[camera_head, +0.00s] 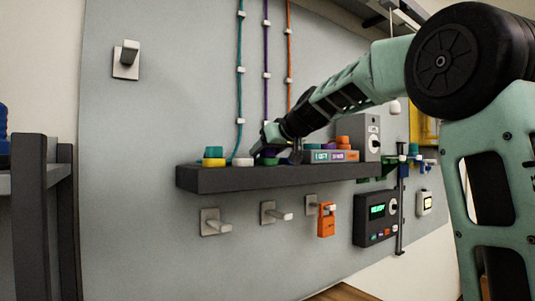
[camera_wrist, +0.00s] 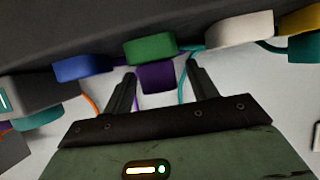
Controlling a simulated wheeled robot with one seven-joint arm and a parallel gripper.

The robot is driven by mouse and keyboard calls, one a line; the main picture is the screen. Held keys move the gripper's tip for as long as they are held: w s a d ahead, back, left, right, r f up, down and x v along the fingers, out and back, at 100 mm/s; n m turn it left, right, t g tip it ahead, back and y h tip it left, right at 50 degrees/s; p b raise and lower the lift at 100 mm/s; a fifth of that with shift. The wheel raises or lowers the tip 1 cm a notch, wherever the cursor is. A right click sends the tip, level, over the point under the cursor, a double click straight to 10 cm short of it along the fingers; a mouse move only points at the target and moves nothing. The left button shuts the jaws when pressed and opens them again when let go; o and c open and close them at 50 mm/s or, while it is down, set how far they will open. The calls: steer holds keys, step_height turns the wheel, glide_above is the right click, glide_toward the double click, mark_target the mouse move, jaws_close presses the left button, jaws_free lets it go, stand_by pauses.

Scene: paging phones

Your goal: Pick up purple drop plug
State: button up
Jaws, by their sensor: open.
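The purple drop plug (camera_wrist: 157,77) shows in the wrist view as a small purple block against a green piece (camera_wrist: 150,50). It lies between the two fingers of my gripper (camera_wrist: 163,84), with a gap visible on each side. My gripper is open and its fingertips reach close to the green piece. In the head view my gripper (camera_head: 281,152) is low over the shelf (camera_head: 240,180), at the green piece (camera_head: 266,161); the purple plug is hard to make out there.
A white piece (camera_head: 242,162) and a teal piece on a yellow one (camera_head: 213,162) stand to the left on the shelf. A labelled block (camera_head: 330,156) and grey box (camera_head: 358,137) stand to the right. Coloured cords (camera_head: 240,70) run down the wall behind. Hooks (camera_head: 215,222) stick out below.

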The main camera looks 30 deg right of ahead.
steer(key=c, duration=1.1)
steer(key=shift+r, duration=0.15)
step_height(320, 180, up, 10)
steer(key=shift+f+b, duration=0.15)
steer(key=shift+b, duration=0.15)
steer(key=shift+r+p, duration=0.85)
steer(key=shift+r, duration=0.05)
